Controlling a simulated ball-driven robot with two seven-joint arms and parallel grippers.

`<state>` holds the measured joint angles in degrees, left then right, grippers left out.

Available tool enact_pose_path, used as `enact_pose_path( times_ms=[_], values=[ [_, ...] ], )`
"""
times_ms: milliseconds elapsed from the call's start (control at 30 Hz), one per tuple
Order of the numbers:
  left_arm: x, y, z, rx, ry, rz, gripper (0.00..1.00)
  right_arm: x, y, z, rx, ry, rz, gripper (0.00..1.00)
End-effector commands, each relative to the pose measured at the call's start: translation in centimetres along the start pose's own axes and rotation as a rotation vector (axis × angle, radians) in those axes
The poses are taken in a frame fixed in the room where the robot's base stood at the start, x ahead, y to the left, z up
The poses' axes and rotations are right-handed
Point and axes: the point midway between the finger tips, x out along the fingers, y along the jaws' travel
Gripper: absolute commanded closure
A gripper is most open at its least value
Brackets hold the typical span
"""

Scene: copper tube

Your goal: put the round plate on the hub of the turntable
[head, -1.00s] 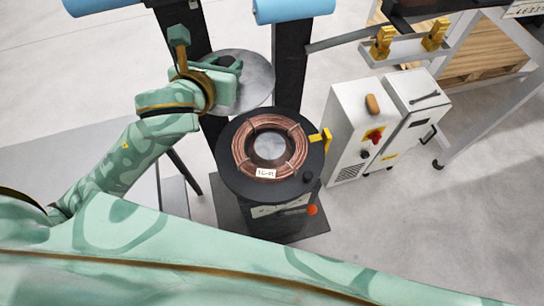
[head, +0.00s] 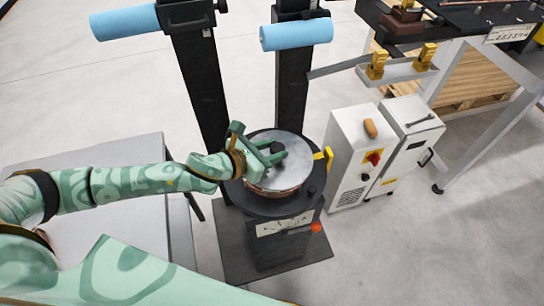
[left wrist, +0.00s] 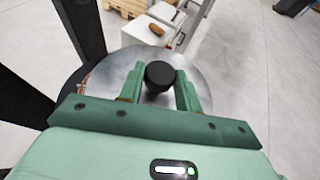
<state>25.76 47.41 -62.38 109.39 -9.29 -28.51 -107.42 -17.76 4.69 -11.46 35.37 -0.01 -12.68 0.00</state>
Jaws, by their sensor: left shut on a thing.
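The round plate (head: 290,160) is a grey metal disc with a black knob (left wrist: 159,75) at its middle. It is over the copper coil (head: 278,193) on the black turntable (head: 262,207) in the head view. Only the coil's near edge shows; the plate hides the hub. I cannot tell whether the plate rests on the hub or is held just above it. My left gripper (head: 272,155) reaches in from the left and is shut on the knob. In the left wrist view its fingers (left wrist: 159,90) stand on both sides of the knob. My right gripper is not in view.
A yellow bracket (head: 324,158) stands at the turntable's right edge. A white control box (head: 352,150) is to the right. Two black posts with blue rollers (head: 297,34) rise behind. A grey table (head: 95,210) is at the left. Open floor lies at front right.

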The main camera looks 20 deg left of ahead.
Motion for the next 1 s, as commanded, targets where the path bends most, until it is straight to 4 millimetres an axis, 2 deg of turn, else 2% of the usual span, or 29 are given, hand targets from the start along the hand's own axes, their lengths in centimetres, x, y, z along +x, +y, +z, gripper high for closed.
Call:
enact_pose_path(
  times_ms=[33, 100, 200, 400, 500, 667, 1000],
  values=[
    [1.2, 1.2, -0.5, 0.001, -0.002, 0.004, 1.0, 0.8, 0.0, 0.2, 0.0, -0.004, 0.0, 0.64],
    [2.5, 2.0, -2.0, -0.003, 0.0, 0.001, 1.0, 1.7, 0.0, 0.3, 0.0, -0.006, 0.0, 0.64],
    [3.9, 3.2, -3.1, -0.003, -0.001, 0.001, 1.0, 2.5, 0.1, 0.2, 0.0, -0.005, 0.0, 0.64],
    [5.1, 4.2, -4.0, -0.001, -0.003, 0.0, 1.0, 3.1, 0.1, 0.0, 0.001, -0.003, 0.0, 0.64],
    [6.1, 4.8, -5.4, -0.005, 0.0, -0.001, 1.0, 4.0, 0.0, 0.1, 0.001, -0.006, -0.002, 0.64],
    [6.8, 4.7, -7.3, -0.005, -0.001, -0.001, 1.0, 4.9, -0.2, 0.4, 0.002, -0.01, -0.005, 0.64],
    [6.8, 4.7, -7.3, -0.001, -0.002, -0.001, 1.0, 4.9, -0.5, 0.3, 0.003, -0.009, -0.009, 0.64]
  ],
)
